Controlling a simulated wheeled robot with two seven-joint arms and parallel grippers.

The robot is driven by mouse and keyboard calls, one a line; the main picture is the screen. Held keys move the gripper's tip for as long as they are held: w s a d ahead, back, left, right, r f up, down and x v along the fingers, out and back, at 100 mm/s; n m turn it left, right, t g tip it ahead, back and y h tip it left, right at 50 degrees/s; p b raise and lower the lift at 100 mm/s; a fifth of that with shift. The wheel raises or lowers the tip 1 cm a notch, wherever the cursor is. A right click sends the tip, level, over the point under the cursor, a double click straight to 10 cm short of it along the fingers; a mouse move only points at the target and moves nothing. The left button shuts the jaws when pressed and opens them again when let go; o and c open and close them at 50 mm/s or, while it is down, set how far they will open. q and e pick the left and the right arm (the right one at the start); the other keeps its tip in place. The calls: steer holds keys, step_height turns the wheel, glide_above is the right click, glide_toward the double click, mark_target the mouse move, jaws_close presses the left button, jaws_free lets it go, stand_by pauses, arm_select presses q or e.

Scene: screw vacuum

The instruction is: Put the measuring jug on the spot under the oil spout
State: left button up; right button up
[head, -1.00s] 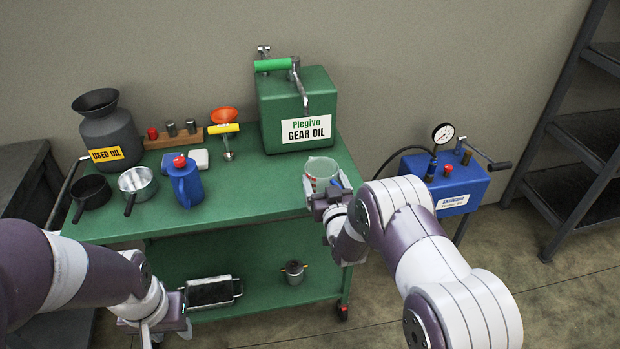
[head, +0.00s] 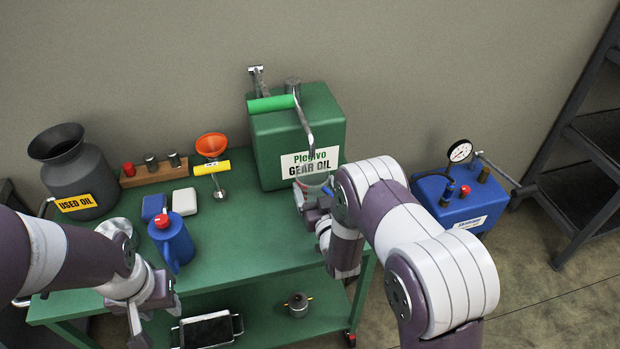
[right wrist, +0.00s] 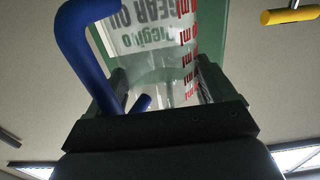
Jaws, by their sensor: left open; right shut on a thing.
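The clear measuring jug (head: 314,181), with red ml marks and a blue handle, is held in my right gripper (head: 308,194). In the right wrist view the jug (right wrist: 160,62) is between the fingers, with its blue handle at the left. In the head view it is in front of the green gear oil tank (head: 270,140), just under the tip of the bent metal spout (head: 306,128). The spot under the spout is hidden by the jug and gripper. I cannot tell whether the jug touches the cart. My left gripper (head: 138,318) is open and empty at the cart's front left.
The green cart top (head: 240,235) is clear in the middle. A blue can (head: 172,240), a used oil container (head: 75,170) and an orange funnel (head: 211,146) stand to the left. A blue pump box (head: 448,200) stands right of the cart.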

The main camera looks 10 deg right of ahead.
steer(key=shift+w+f, duration=0.55)
steer(key=shift+f, duration=0.3)
steer(key=o, duration=1)
steer(key=shift+s+r, duration=0.15)
steer(key=shift+s, duration=0.1)
steer(key=shift+s+r, duration=0.15)
steer(key=shift+s, duration=0.1)
steer(key=s+d+r+g, duration=0.1)
steer(key=s+r+g, duration=0.1)
steer(key=s+g, duration=0.3)
steer(key=s+r+g, duration=0.2)
steer(key=s+g, duration=0.4)
steer(key=s, duration=0.5)
steer(key=s+d+r+g, duration=0.1)
steer(key=s+r+g, duration=0.1)
steer(key=s+g, duration=0.3)
steer(key=shift+s+d+g+h+b, duration=0.15)
steer(key=shift+s+b, duration=0.05)
steer(key=shift+s, duration=0.75)
steer(key=shift+s+d+g+h+b, duration=0.15)
steer(key=shift+s, duration=0.75)
